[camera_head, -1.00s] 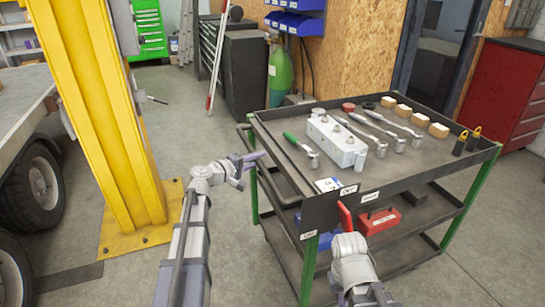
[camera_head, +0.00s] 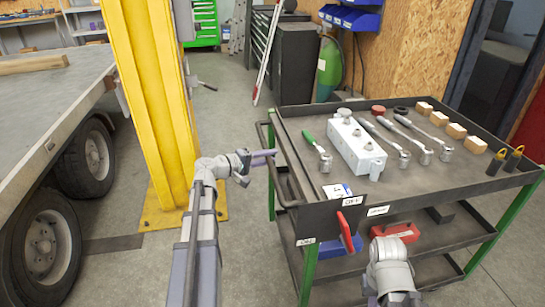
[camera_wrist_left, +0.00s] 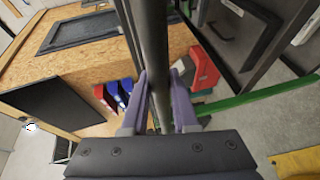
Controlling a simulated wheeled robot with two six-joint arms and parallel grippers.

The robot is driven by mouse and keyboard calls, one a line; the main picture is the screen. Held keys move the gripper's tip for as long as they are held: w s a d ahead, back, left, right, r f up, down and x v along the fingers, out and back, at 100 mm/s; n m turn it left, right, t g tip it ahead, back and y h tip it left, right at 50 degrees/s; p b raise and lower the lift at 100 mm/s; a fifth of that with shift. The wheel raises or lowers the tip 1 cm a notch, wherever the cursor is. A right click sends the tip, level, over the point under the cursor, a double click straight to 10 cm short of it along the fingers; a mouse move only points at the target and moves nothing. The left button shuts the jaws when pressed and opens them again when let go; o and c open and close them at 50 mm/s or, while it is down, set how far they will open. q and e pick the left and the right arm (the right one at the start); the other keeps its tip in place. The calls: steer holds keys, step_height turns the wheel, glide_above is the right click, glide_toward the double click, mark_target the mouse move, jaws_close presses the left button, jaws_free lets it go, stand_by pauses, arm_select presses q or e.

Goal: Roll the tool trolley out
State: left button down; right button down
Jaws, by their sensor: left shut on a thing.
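The tool trolley (camera_head: 310,191) is dark grey with green legs and stands at the right in the head view. A dark handle bar (camera_head: 279,180) runs along its left side, and the bar also crosses the left wrist view (camera_wrist_left: 150,40). My left gripper (camera_head: 262,157) is shut on this bar, with a purple finger on each side of it in the left wrist view (camera_wrist_left: 158,105). My right wrist (camera_head: 387,268) is near that side.
A yellow post (camera_head: 150,110) on a yellow base plate stands just left of the trolley. A flatbed's wheels (camera_head: 45,248) are further left. A green gas cylinder (camera_head: 329,65) and dark cabinet (camera_head: 297,62) stand behind. Tools and a grey block (camera_head: 357,147) lie on the top tray.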

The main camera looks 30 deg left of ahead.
stand_by(0.3)
arm_select(q)
steer(key=c, duration=0.7)
jaws_free()
steer(key=p+v, duration=0.1)
steer(key=v, duration=0.6)
steer(key=shift+s+a, duration=0.2)
steer(key=shift+s, duration=0.15)
